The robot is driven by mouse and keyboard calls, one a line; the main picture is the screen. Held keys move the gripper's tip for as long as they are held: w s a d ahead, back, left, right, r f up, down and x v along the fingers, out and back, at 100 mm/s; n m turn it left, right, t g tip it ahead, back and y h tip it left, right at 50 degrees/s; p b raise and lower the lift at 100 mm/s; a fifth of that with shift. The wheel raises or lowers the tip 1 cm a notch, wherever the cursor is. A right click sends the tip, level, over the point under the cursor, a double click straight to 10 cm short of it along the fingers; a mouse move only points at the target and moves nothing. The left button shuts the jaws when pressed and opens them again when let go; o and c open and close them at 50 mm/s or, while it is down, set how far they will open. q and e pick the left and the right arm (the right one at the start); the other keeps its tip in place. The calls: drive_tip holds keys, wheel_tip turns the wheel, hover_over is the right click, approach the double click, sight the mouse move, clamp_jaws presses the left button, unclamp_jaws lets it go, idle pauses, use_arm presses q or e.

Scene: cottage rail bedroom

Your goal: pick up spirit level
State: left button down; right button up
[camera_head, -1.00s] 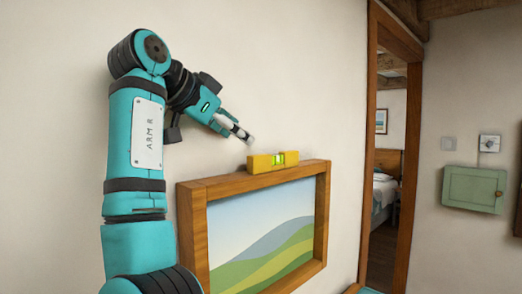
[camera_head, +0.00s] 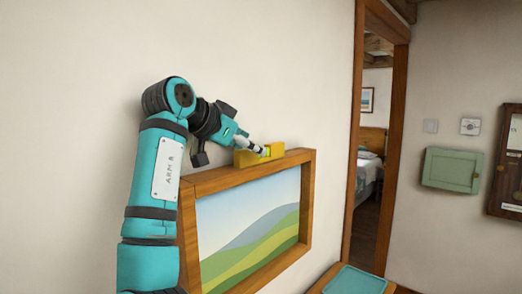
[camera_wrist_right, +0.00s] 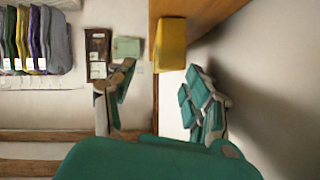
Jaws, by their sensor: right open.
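The yellow spirit level (camera_head: 245,159) lies on the top edge of a wooden picture frame (camera_head: 218,180) on the wall. My right gripper (camera_head: 259,150) is at the level, its fingertips overlapping it in the head view. In the right wrist view the level (camera_wrist_right: 171,46) shows ahead, between the two spread fingers of my right gripper (camera_wrist_right: 161,74), nearer the right one. The gripper is open and holds nothing. Whether a finger touches the level I cannot tell. The level's vial is partly hidden by the fingers. My left gripper is not in view.
The wall stands close behind the frame. A wooden doorway (camera_head: 354,150) opens to a bedroom on the right. A green wall cabinet (camera_head: 452,170) hangs beyond it. A teal-topped surface (camera_head: 355,281) is low at the bottom. Clothes (camera_wrist_right: 55,40) hang in the right wrist view.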

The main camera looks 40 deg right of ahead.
drive_tip(key=p+x, duration=0.1)
drive_tip(key=x, duration=0.1)
drive_tip(key=p+x, duration=0.1)
drive_tip(key=shift+d, duration=0.45)
drive_tip(key=shift+w+d+f+p, duration=0.1)
drive_tip(key=shift+d+f+p, duration=0.2)
drive_tip(key=shift+d, duration=0.15)
drive_tip(key=shift+a, duration=0.15)
drive_tip(key=c, duration=0.4)
clamp_jaws()
